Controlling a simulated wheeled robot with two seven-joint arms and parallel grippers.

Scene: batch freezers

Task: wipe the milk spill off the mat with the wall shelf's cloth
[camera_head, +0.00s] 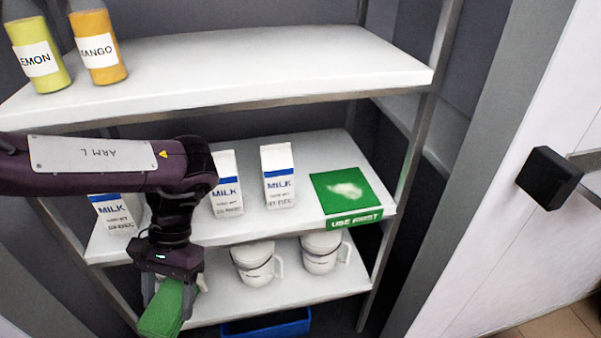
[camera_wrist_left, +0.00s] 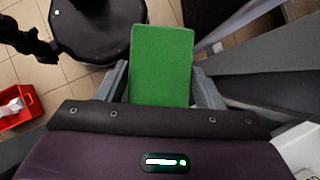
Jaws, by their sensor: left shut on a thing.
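The green mat (camera_head: 327,184) lies at the right end of the middle shelf, with "USE FIRST" on its front edge. A white milk spill (camera_head: 345,190) is on top of it. My left gripper (camera_head: 172,290) is shut on a green cloth (camera_head: 162,311), in front of the shelves, low and to the left of the mat. The cloth (camera_wrist_left: 161,65) also shows as a flat block between the fingers in the left wrist view. The cloth is well apart from the mat. My right gripper is not in view.
Several milk cartons (camera_head: 278,176) stand on the middle shelf (camera_head: 330,148) left of the mat. Lemon and mango bottles (camera_head: 99,48) stand on the upper shelf (camera_head: 250,60). White jugs (camera_head: 321,254) are below. A door with a black handle (camera_head: 548,178) is at right.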

